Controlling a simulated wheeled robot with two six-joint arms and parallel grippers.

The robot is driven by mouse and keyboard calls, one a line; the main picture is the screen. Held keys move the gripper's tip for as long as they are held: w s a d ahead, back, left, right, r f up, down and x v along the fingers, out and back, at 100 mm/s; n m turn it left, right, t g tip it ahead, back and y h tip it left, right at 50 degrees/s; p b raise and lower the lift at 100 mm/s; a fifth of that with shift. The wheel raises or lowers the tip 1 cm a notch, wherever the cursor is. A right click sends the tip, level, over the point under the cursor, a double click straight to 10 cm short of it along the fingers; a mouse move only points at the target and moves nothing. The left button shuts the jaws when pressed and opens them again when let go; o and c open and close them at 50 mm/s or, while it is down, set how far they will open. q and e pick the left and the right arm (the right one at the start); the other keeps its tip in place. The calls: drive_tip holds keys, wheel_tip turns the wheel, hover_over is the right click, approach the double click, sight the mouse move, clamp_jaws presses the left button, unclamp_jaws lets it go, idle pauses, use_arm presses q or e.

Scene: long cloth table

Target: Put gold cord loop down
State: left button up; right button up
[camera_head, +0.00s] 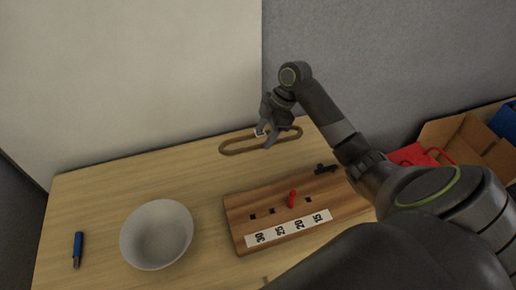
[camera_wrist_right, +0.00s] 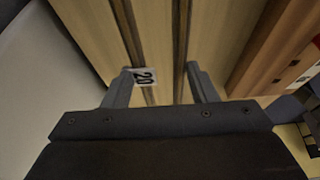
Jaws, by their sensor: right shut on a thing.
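The gold cord loop (camera_head: 237,151), a long brownish oval, is over the back part of the table in the head view. My right gripper (camera_head: 269,134) points down and is shut on it near its middle. In the right wrist view, two strands of the loop (camera_wrist_right: 182,40) run between the fingers of my right gripper (camera_wrist_right: 162,88). A white tag (camera_wrist_right: 143,77) marked 20 is by the left finger there. I cannot tell whether the loop touches the table. My left gripper is not in view.
A wooden board (camera_head: 240,218) with holes, a number strip (camera_head: 289,228) and a red peg (camera_head: 292,199) lies in front. A small black object (camera_head: 325,169) is behind it. A white bowl (camera_head: 157,234) and blue-handled tool (camera_head: 78,245) stand left. A cardboard box (camera_head: 473,140) is right. The back-left table is clear.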

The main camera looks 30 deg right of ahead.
sight(261, 154)
wheel_tip(261, 154, down, 5)
drive_tip(key=shift+r, duration=0.1)
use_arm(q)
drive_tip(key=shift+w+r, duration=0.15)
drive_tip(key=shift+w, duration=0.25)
use_arm(e)
drive_tip(key=shift+f, duration=0.3)
drive_tip(key=shift+f, duration=0.2)
drive_tip(key=o, duration=1)
drive_tip(key=shift+c, duration=0.2)
